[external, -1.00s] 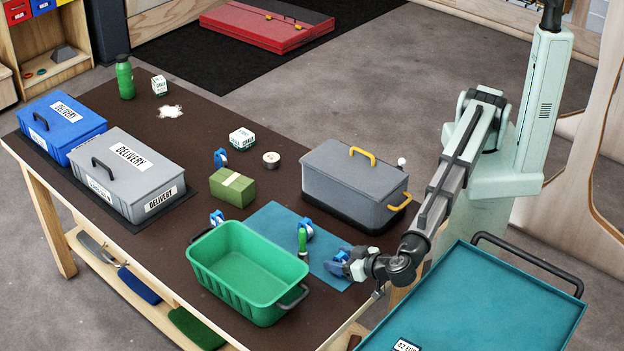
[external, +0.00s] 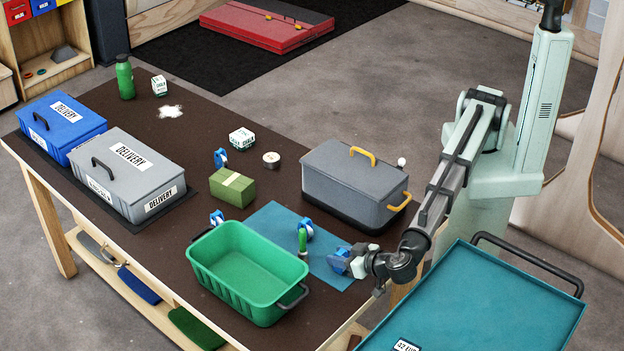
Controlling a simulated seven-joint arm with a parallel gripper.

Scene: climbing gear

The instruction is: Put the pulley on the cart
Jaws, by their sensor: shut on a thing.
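My gripper (external: 348,262) is at the right end of the blue mat, shut on a blue pulley (external: 338,263). The pulley is small and partly hidden by the fingers; I cannot tell whether it touches the mat. The cart (external: 497,290) has a teal tray top with a raised rim and stands at the lower right, beside the table. Other blue-and-white pulleys are on the table: one on the mat (external: 306,227), one behind the green bin (external: 217,217) and one further back (external: 221,157).
A green bin (external: 228,290) stands left of my gripper, with a green-handled tool (external: 302,241) near it. A grey box with yellow handles (external: 350,190) stands behind.

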